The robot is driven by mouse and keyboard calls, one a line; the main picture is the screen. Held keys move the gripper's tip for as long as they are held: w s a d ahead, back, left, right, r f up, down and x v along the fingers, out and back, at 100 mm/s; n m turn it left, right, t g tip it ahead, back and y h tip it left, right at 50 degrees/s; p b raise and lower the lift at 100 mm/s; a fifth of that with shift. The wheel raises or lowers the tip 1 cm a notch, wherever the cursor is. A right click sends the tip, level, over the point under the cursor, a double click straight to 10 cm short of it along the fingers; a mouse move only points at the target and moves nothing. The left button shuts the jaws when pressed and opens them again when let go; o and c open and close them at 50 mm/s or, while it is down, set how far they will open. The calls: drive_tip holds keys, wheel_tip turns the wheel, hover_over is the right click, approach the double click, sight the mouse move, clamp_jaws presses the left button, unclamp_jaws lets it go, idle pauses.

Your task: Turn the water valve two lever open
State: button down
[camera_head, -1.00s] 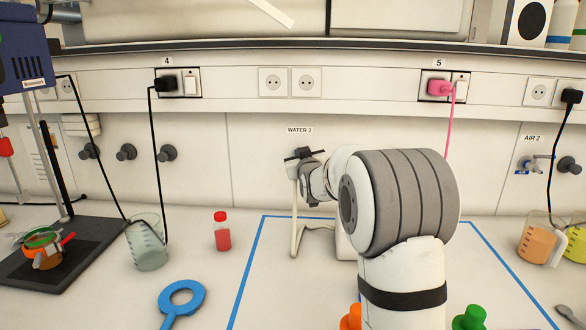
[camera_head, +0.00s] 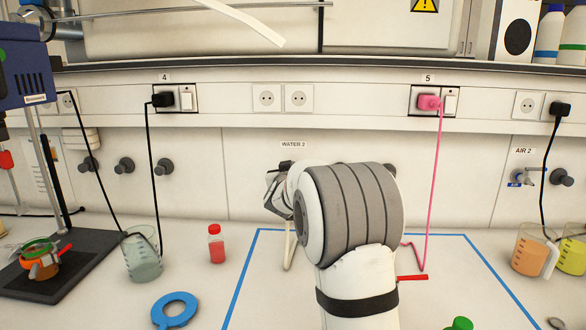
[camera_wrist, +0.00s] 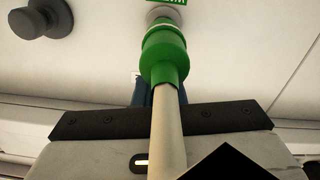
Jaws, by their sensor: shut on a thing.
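The water valve two shows in the wrist view as a green fitting (camera_wrist: 165,52) with a pale spout tube (camera_wrist: 167,130) running down from it. In the head view its WATER 2 label (camera_head: 293,144) is on the wall panel, and part of the pale spout (camera_head: 289,246) shows below my wrist. My gripper (camera_head: 284,168) is at the valve, just under the label, and is shut on the lever. The lever and the contact are mostly hidden behind my wrist and, in the wrist view, behind the fitting and tube.
A red-capped bottle (camera_head: 216,246), a beaker (camera_head: 143,258) and a blue ring (camera_head: 174,309) stand or lie left of the blue-taped area. A pink cable (camera_head: 435,190) hangs at right. Dark wall knobs (camera_head: 125,166) are at left.

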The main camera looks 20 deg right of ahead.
drive_tip(key=c, duration=1.5)
unclamp_jaws()
drive_tip(key=shift+r, duration=0.1)
drive_tip(key=shift+s, duration=0.1)
drive_tip(key=shift+s+a, duration=0.1)
drive_tip(key=v, duration=0.7)
drive_tip(key=shift+s+b, duration=0.2)
drive_tip(key=shift+b, duration=0.2)
drive_tip(key=shift+a, duration=0.2)
drive_tip(key=s+a+f+n+g+y+p, duration=0.2)
drive_tip(key=s+a+g+y, duration=0.1)
drive_tip(key=s+a+y, duration=0.35)
drive_tip(key=s+a+f+g+p, duration=0.1)
drive_tip(key=s+f+g, duration=0.2)
drive_tip(key=s, duration=0.7)
drive_tip(key=s+a+f+g+p, duration=0.1)
drive_tip(key=s+a+f+g, duration=0.1)
drive_tip(key=s, duration=0.9)
drive_tip(key=s+a+f+g+y+p, duration=0.1)
drive_tip(key=s+f+g, duration=0.3)
drive_tip(key=s, duration=0.7)
drive_tip(key=shift+a+n+g+p, duration=0.4)
drive_tip(key=shift+a+g+p, duration=0.15)
drive_tip(key=shift+g, duration=0.35)
